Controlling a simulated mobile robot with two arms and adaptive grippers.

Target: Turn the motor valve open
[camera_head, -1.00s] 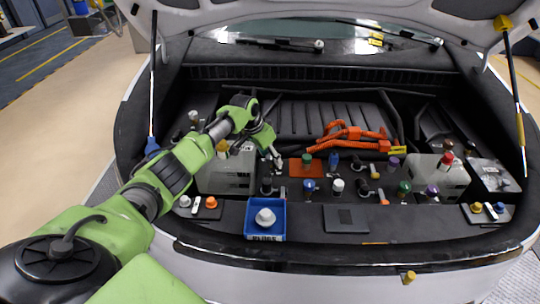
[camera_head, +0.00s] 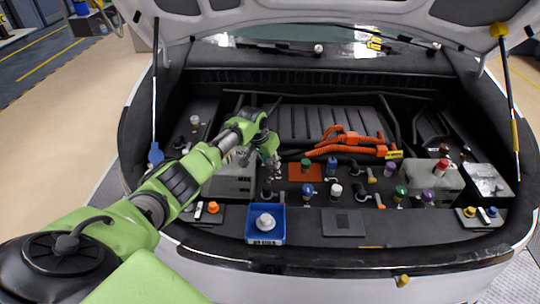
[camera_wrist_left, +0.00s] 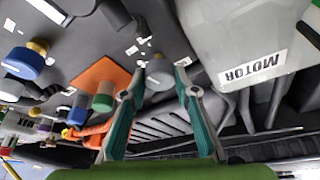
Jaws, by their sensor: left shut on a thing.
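In the left wrist view, the two fingers of my left gripper (camera_wrist_left: 161,66) are closed around a small grey knob (camera_wrist_left: 159,77), which looks like the motor valve. The knob sits beside a pale tank labelled MOTOR (camera_wrist_left: 240,45). In the head view, my left gripper (camera_head: 271,169) reaches down to the right of this tank (camera_head: 230,184), and the fingers hide most of the knob there. I cannot tell from its shape how far the valve is turned. My right gripper is not in view.
A blue tray (camera_head: 251,216) holding a grey-white cap (camera_head: 265,221) stands at the front. An orange plate (camera_head: 304,179) with a green cap (camera_head: 305,163) is just right of my gripper. Orange cables (camera_head: 345,144) and several coloured caps lie further right. Another pale tank (camera_head: 430,183) stands there too.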

